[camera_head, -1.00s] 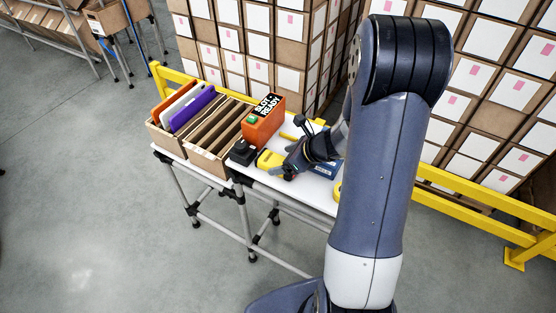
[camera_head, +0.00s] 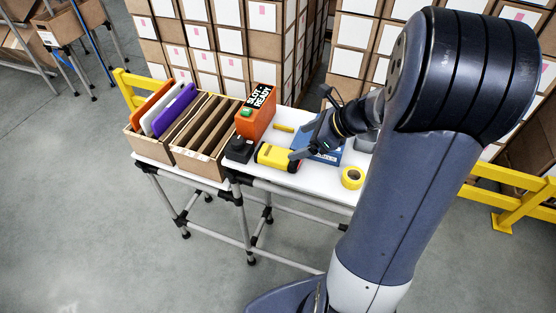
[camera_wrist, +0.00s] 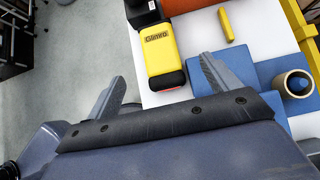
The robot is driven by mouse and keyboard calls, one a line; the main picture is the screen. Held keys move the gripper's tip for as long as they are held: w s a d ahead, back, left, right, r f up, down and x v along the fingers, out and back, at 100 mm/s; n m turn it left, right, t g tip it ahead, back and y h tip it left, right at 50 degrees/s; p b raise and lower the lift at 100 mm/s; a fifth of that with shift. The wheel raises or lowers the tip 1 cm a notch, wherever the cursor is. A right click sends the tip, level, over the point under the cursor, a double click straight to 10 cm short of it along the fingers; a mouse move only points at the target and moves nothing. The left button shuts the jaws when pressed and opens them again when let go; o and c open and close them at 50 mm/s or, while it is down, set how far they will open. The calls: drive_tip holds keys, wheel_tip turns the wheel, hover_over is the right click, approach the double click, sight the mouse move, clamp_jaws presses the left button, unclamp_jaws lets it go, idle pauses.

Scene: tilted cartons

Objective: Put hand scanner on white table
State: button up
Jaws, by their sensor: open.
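The hand scanner appears to be the yellow and black device (camera_head: 274,157) lying on the white table (camera_head: 308,181). The device's red end lies just beyond the gap. I cannot tell the exact height of the fingers above the table.
A black block (camera_head: 239,149) and an orange "SLOT READY" box (camera_head: 256,118) stand left of the device. A carton (camera_head: 205,160) with dividers sits further left. A blue flat item (camera_head: 324,153) and yellow tape roll (camera_head: 353,178) lie to the right. Stacked cartons (camera_head: 215,40) stand behind.

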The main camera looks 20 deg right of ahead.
sight(278, 153)
drive_tip(key=x, duration=0.5)
drive_tip(key=shift+f, duration=0.1)
drive_tip(key=x, duration=0.5)
drive_tip(key=shift+s+f, duration=0.15)
drive_tip(key=shift+f, duration=0.2)
drive_tip(key=shift+c, duration=0.4)
drive_tip(key=c, duration=1.2)
drive_tip(key=shift+c, duration=0.2)
drive_tip(key=shift+r, duration=0.15)
wheel_tip(278, 153, up, 18)
drive_tip(key=p, duration=0.2)
